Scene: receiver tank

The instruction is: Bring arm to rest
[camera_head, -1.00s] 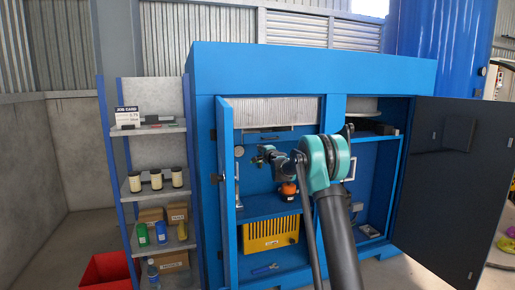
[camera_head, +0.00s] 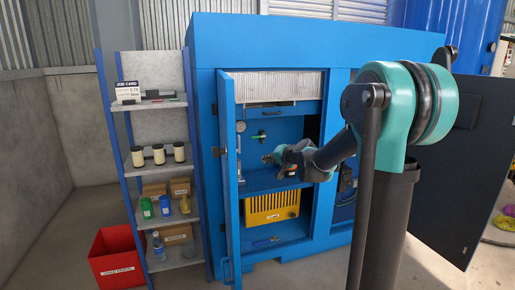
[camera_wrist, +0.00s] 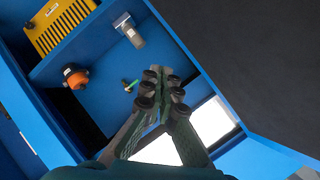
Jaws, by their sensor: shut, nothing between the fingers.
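My gripper (camera_head: 268,158) is shut and empty in the head view, in front of the open blue cabinet (camera_head: 290,30). My arm runs from it to the large teal elbow at the right. In the wrist view the gripper's fingertips (camera_wrist: 165,82) are together at the middle of the picture. A small green piece (camera_wrist: 131,84) shows just left of the fingertips, and nothing is held. An orange-topped part (camera_wrist: 76,77) and a grey cylinder (camera_wrist: 128,30) show inside the cabinet, apart from the fingers.
The cabinet's left door (camera_head: 229,180) and dark right door (camera_head: 455,170) stand open. A yellow slotted box (camera_head: 272,206) sits low inside. A shelf rack (camera_head: 165,105) with jars and bottles stands left, beside a red bin (camera_head: 115,255). Floor shows at the front right.

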